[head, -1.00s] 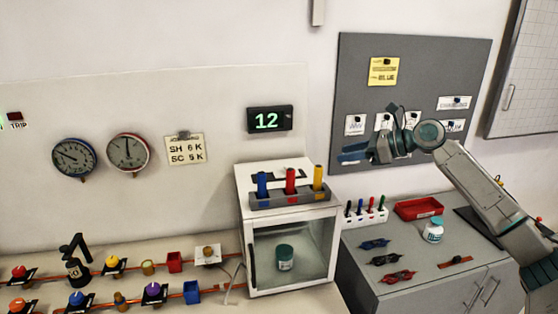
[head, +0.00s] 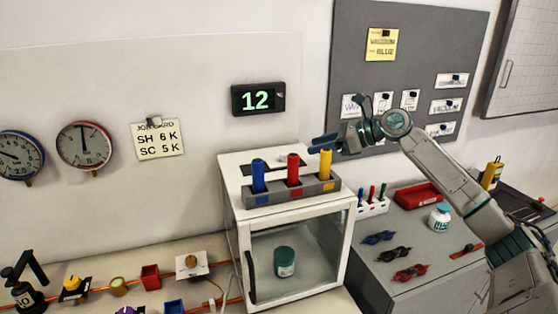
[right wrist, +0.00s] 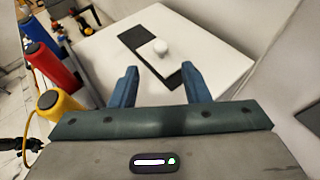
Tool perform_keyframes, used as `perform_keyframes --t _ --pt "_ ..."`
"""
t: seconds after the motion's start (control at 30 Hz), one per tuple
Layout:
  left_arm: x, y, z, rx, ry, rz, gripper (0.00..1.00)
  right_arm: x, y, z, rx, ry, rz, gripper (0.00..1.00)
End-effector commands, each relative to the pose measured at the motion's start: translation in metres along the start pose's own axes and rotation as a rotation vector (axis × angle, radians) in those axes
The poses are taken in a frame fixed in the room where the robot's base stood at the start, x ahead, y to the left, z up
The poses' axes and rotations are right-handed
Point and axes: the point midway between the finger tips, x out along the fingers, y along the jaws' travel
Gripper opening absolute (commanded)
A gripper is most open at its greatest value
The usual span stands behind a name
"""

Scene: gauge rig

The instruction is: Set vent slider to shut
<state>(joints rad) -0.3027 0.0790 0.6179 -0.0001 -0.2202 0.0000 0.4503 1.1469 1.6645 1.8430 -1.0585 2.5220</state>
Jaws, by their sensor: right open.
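The vent slider is a white round knob (right wrist: 160,46) on a dark strip (right wrist: 137,40) set in the white top of the glass-fronted box (head: 290,212). In the head view the strip (head: 285,165) is partly hidden behind the cylinder rack. In the right wrist view the knob sits beside the strip's middle, ahead of the fingers. My right gripper (head: 322,143) is open and empty, above the back right of the box top. Its two blue fingers also show in the right wrist view (right wrist: 158,78), apart from the knob. My left gripper is not in view.
A grey rack (head: 305,191) with blue, red and yellow cylinders stands along the box's front edge, close to my right gripper. A display reading 12 (head: 258,98) hangs behind. A side cabinet on the right carries a red tray (head: 418,196) and goggles (head: 415,272).

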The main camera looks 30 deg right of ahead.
Motion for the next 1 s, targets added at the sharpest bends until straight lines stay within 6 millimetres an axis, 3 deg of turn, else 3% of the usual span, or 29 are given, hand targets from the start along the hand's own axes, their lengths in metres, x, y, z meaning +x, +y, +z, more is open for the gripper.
perform_keyframes --t 0.27,0.8,1.0 --pt "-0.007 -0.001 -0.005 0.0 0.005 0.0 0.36 0.016 0.0 0.0 0.0 -0.003 0.002 0.43" --pt "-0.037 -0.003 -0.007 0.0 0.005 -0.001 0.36 0.088 0.001 0.0 0.002 -0.003 0.001 0.43" --pt "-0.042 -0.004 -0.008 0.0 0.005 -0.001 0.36 0.104 0.0 -0.002 0.002 -0.001 0.0 0.43"
